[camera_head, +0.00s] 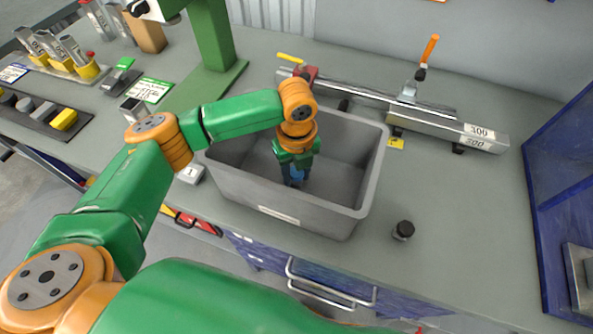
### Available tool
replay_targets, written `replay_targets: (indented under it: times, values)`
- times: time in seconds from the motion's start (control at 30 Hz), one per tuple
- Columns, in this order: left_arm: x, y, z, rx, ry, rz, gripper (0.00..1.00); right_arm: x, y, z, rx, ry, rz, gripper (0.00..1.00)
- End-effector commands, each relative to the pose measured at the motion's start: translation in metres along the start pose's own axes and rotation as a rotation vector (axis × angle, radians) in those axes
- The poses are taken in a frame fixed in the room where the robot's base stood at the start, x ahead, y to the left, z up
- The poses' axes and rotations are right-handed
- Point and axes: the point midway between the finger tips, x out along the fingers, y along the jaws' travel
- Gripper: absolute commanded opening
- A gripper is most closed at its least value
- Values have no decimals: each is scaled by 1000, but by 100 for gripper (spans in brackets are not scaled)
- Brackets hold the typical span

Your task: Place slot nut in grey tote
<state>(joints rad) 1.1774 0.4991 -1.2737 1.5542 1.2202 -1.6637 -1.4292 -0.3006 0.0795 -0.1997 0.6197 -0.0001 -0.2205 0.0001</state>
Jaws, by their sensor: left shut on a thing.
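The grey tote (366,190) stands open on the table in the middle of the view. My left gripper (293,182) reaches down inside the tote, pointing at its floor. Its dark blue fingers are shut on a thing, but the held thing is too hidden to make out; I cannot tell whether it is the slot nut. The tote floor around the gripper looks empty. My right gripper is not in view.
An aluminium profile (440,123) on a fixture lies behind the tote. A green stand (212,40) is behind left. A blue panel (560,170) borders the right. The right tabletop is mostly clear.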

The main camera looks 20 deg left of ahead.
Motion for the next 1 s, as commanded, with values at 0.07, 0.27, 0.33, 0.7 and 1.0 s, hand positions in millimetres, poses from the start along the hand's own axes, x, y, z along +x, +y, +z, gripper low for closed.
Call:
replay_targets:
  times: [0.07,0.27,0.33,0.7,1.0]
  values:
    - [0,0,0,0,0,-1,0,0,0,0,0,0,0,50]
    - [3,0,0,0,1,-1,0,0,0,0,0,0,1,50]
    - [2,0,0,0,0,-1,57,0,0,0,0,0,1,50]
    - [-1,0,0,0,-1,-2,71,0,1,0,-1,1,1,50]
    - [-73,-2,0,1,-3,-7,71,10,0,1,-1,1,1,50]
